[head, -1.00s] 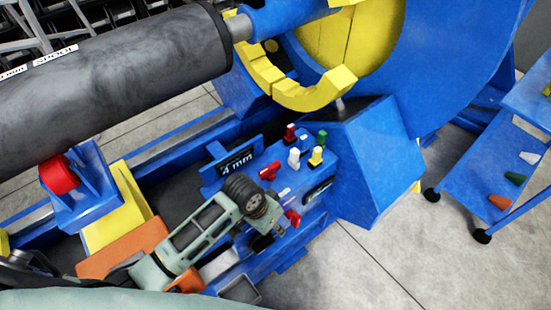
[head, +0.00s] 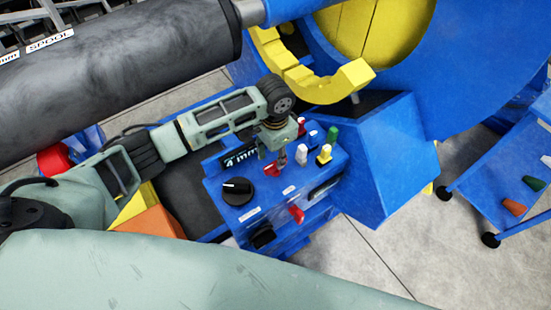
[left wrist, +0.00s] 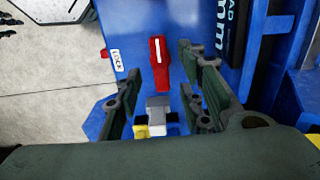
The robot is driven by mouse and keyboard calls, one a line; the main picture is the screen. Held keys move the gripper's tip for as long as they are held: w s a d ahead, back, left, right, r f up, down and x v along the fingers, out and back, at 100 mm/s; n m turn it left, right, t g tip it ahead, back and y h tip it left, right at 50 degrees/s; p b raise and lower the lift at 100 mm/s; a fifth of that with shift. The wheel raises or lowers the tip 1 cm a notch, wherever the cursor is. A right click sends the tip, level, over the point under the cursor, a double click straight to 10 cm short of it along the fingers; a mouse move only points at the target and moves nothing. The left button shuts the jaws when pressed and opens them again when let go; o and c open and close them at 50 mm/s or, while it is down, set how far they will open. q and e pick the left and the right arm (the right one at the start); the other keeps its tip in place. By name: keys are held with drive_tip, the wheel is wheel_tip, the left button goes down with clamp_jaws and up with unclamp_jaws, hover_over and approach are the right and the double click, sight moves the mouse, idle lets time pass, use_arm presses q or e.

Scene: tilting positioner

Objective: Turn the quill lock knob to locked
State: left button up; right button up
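The red knob (left wrist: 160,62) with a white line sits on the blue control box, beside a small white label (left wrist: 116,60) that seems to read LOCK. In the left wrist view its line runs nearly along the picture's vertical. In the head view the red knob (head: 271,170) is partly hidden by my left gripper (head: 280,160). My left gripper also shows in the left wrist view (left wrist: 160,85), its two fingers apart on either side of the knob, with gaps visible. Whether the fingertips reach down to knob height is unclear. My right gripper is not in view.
The blue box (head: 222,205) also carries a black dial (head: 237,190), several coloured levers such as a yellow one (head: 324,155), and a red front handle (head: 296,213). A large dark roller (head: 110,75) and yellow curved piece (head: 340,82) stand close behind. A blue cart (head: 490,195) is at right.

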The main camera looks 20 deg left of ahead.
sight(275, 163)
use_arm(q)
wheel_tip(275, 163, down, 3)
drive_tip(key=shift+r, duration=0.2)
drive_tip(key=shift+f, duration=0.5)
clamp_jaws()
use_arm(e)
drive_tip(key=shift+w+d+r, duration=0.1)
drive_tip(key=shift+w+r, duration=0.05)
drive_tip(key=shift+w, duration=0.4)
